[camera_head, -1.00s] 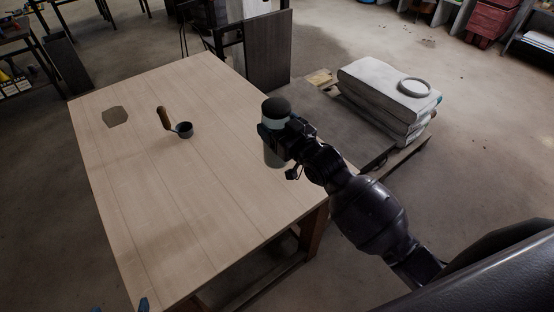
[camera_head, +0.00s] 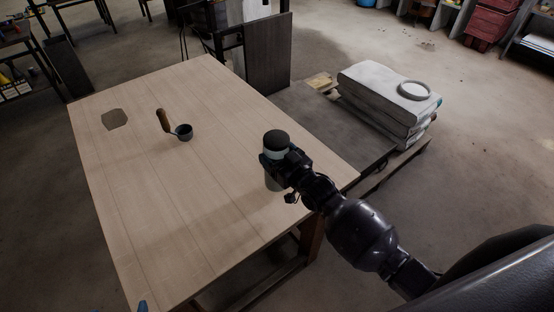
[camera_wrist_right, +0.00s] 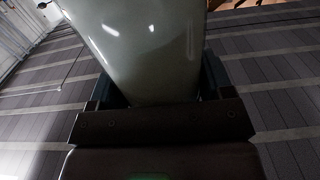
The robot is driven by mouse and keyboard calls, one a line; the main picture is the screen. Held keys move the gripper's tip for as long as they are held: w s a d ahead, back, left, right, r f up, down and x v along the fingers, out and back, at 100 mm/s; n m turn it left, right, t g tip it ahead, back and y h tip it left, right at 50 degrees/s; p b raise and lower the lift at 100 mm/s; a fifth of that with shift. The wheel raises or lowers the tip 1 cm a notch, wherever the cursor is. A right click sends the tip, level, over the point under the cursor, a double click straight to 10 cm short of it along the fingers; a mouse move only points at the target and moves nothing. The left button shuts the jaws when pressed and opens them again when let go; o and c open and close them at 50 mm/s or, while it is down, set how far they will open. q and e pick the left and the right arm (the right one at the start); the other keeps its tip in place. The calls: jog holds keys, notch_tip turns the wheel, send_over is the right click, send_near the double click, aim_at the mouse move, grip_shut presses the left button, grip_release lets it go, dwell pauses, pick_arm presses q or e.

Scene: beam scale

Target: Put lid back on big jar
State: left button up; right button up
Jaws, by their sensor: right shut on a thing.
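A pale grey-green jar (camera_head: 275,154) with a dark round top (camera_head: 276,138) is upright in my right gripper (camera_head: 281,163), over the right part of the table. I cannot tell whether the dark top is a lid or the jar's open mouth. The gripper is shut around the jar's body, and its lower part shows below the fingers. The jar's glossy side (camera_wrist_right: 145,45) fills the middle of the right wrist view, between the fingers. A small blue tip at the bottom edge seems to be part of my left gripper (camera_head: 143,305); the remainder is out of view. No separate lid is clearly visible.
The wooden table (camera_head: 180,210) is mostly clear. A small dark cup-like scoop (camera_head: 185,132) with a wooden handle and a flat brown patch (camera_head: 114,120) are on its far left part. Stacked pale sacks (camera_head: 385,95) with a white ring (camera_head: 415,90) stand beyond the table's right side.

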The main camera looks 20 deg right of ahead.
jog(key=shift+f, duration=1.2)
jog(key=o, duration=1.7)
jog(key=shift+f, duration=0.1)
jog(key=v, duration=1.2)
jog(key=s+d+f+m+g+h, duration=0.1)
jog(key=s+d+f+h, duration=0.1)
jog(key=s, duration=0.3)
jog(key=s+d+f+m+g+h, duration=0.1)
jog(key=s+d+f+g+h, duration=0.1)
jog(key=s, duration=0.3)
jog(key=s+d+f+m+g+h, duration=0.1)
jog(key=s+d+f+g+h, duration=0.1)
jog(key=s+f, duration=0.2)
jog(key=shift+s+d+f, duration=0.1)
jog(key=shift+s+d, duration=0.2)
jog(key=shift+s, duration=0.25)
